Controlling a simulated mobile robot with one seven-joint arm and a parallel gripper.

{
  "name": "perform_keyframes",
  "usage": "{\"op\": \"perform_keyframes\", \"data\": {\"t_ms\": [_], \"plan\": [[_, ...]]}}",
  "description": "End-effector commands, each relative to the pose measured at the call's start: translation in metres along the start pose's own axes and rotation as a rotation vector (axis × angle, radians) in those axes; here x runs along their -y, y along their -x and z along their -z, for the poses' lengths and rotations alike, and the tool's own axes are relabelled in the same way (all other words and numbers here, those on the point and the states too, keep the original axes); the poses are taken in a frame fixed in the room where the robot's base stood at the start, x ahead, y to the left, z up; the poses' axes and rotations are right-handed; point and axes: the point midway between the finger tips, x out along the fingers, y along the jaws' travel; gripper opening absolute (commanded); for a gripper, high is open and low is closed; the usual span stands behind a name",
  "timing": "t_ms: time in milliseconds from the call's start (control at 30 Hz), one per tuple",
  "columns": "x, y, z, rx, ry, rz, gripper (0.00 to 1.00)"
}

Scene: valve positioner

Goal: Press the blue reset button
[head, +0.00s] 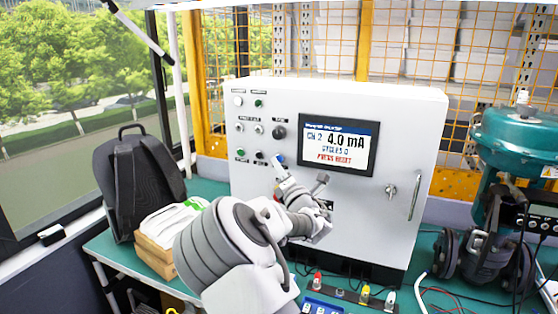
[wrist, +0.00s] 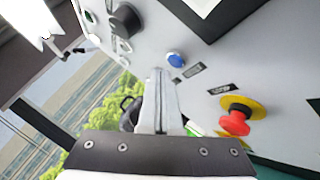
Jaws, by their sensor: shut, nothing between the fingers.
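The blue button (wrist: 175,59) sits on the face of the white control cabinet (head: 400,105). In the head view, a small patch of the blue button (head: 279,156) shows just above my gripper (head: 281,170). In the wrist view, my gripper (wrist: 158,76) is shut and empty. Its fingertips show just left of and below the blue button; I cannot tell whether they touch the panel. The cabinet's screen (head: 338,145) reads 4.0 mA and PRESS RESET.
A red mushroom button on a yellow ring (wrist: 236,118) is close on the right in the wrist view. A black knob (head: 279,132) is above the blue button. A backpack (head: 135,180) stands left, and a teal valve actuator (head: 515,140) stands right.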

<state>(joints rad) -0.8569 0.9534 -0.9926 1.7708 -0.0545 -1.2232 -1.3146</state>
Motion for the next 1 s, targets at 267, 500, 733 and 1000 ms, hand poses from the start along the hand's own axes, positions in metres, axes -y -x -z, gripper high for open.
{"op": "perform_keyframes", "data": {"t_ms": [267,500,733,1000], "plan": [[0.0000,0.0000,0.0000,0.000,0.000,0.000,0.00],[0.0000,0.0000,0.0000,0.000,0.000,0.000,0.00],[0.0036,-0.0022,-0.0013,0.001,0.000,0.000,0.00],[0.0043,-0.0061,-0.0042,0.000,0.000,0.000,0.00]]}}
